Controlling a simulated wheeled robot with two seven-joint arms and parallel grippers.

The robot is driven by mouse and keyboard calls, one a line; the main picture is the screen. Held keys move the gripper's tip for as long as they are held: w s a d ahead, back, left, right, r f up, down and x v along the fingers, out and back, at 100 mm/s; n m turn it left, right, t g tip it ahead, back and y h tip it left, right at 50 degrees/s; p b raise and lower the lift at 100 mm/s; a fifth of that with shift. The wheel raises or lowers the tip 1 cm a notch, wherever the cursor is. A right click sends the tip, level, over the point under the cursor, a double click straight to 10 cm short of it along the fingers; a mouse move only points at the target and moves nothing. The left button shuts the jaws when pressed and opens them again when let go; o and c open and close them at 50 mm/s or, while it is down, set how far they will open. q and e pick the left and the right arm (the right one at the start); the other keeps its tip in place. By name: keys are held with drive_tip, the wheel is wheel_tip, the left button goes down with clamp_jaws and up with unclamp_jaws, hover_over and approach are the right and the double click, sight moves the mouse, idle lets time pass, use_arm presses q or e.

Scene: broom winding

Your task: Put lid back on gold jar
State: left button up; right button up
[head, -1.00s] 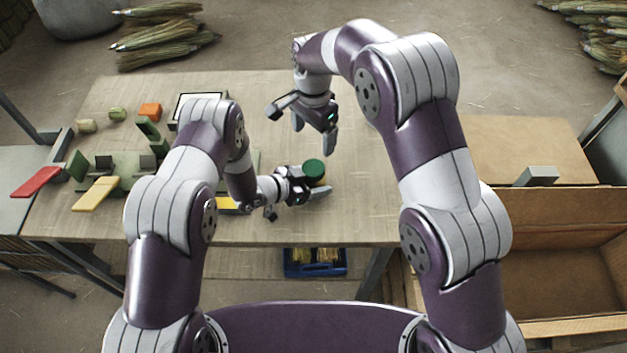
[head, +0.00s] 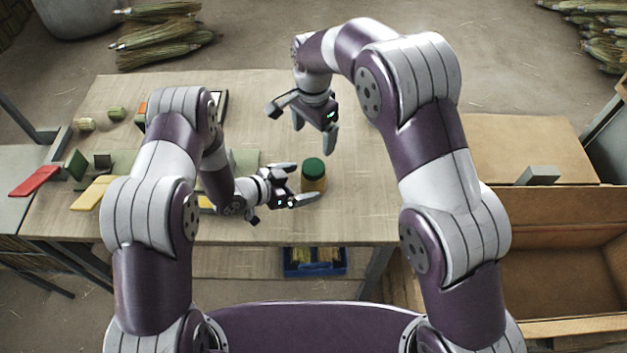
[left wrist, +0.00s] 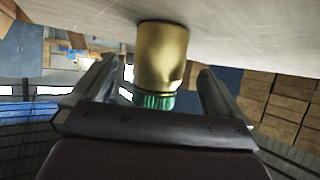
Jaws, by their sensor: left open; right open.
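The gold jar (head: 313,184) stands upright on the workbench with a green lid (head: 313,168) on its top. In the left wrist view the gold jar (left wrist: 161,55) appears upside down, with the green lid (left wrist: 158,101) against its mouth end. My left gripper (head: 306,184) is open, just left of the jar, its fingers pointing toward it. In the left wrist view the jar shows between and beyond the fingertips, apart from them. My right gripper (head: 313,133) is open and empty above the bench, behind the jar.
The workbench (head: 365,200) is clear to the right of the jar. A blue bin (head: 314,263) sits below the bench's front edge. A cardboard box (head: 560,270) stands at the right.

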use_arm(q)
drive_tip(key=v, duration=0.7)
drive_tip(key=shift+s+a+b, duration=0.15)
drive_tip(key=shift+a+b, duration=0.05)
drive_tip(key=shift+b, duration=0.1)
